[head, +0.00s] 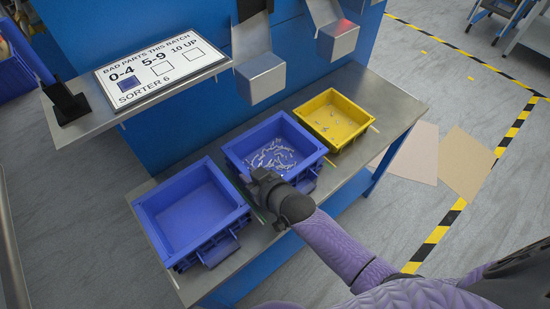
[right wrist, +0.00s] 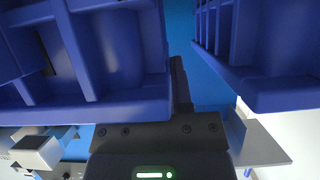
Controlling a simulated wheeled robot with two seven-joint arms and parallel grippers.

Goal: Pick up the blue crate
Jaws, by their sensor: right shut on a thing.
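Two blue crates stand side by side on the metal bench. The left blue crate (head: 152,213) looks empty. The middle blue crate (head: 236,152) holds many small silvery parts. My right gripper (head: 262,186) is at the front left corner of the middle crate, shut on that crate's edge; the wrist hides the exact contact. In the right wrist view a dark finger (right wrist: 180,85) lies against a blue ribbed crate wall (right wrist: 125,95), with another blue crate wall (right wrist: 285,90) across a narrow gap. My left gripper is not in view.
A yellow crate (head: 358,120) with a few small parts stands right of the blue crates. Two metal chutes (head: 261,78) (head: 338,38) hang above the bench (head: 405,100). A batch sign (head: 160,70) is at the upper left. Striped floor tape and open floor lie right.

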